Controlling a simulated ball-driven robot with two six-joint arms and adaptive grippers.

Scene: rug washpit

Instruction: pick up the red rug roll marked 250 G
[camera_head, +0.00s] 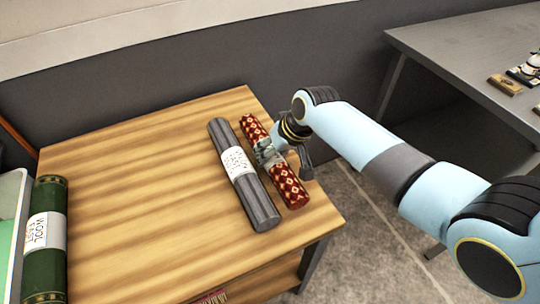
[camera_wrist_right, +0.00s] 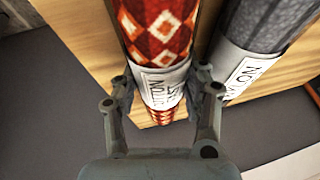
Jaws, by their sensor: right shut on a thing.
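The red rug roll (camera_head: 291,190) has a pale diamond pattern and a white label around its middle. It lies near the right edge of a wooden table in the head view. My right gripper (camera_head: 267,153) is shut on it at the label. In the right wrist view the two fingers of my right gripper (camera_wrist_right: 163,92) sit on either side of the red roll (camera_wrist_right: 160,35), at its label. The label's print is partly hidden and I cannot read a weight on it. Whether the roll touches the table is unclear. My left gripper is not in view.
A green roll labelled WOOL EAST (camera_head: 50,195) is at the left. The wooden table (camera_head: 130,190) is clear between. A grey table (camera_head: 450,45) stands right.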

